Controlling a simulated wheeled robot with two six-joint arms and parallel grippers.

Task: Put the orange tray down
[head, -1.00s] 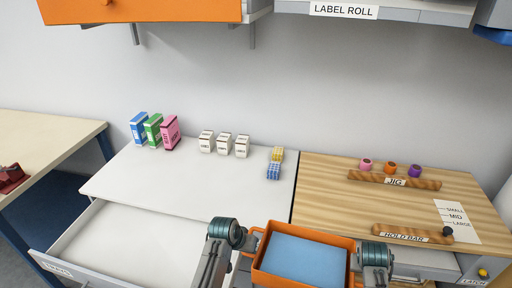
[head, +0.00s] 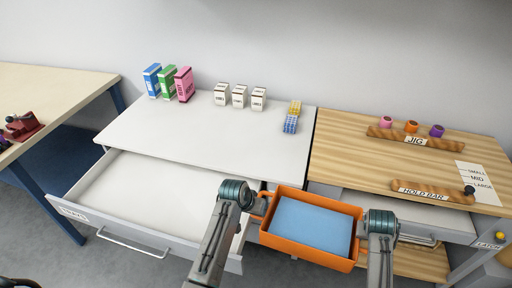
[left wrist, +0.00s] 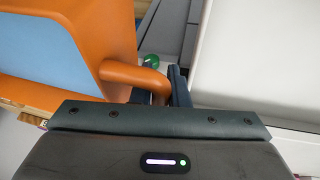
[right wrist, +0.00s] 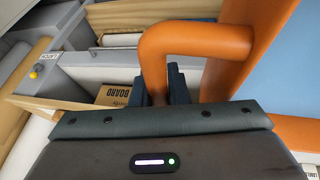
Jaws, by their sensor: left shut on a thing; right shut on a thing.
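The orange tray (head: 308,257) with a light blue inside floor is held in the air in front of the two worktops in the head view. My left gripper (head: 258,207) is shut on the tray's left handle, which shows in the left wrist view (left wrist: 150,82). My right gripper (head: 362,230) is shut on the right handle, which shows in the right wrist view (right wrist: 185,45). The tray looks about level and empty.
A white worktop (head: 190,135) has boxes at its back and small blue and yellow blocks at right; its front is clear. An open, empty drawer (head: 150,195) juts out below. The wooden worktop (head: 345,155) carries a jig bar (head: 408,137) and a hold bar (head: 432,190).

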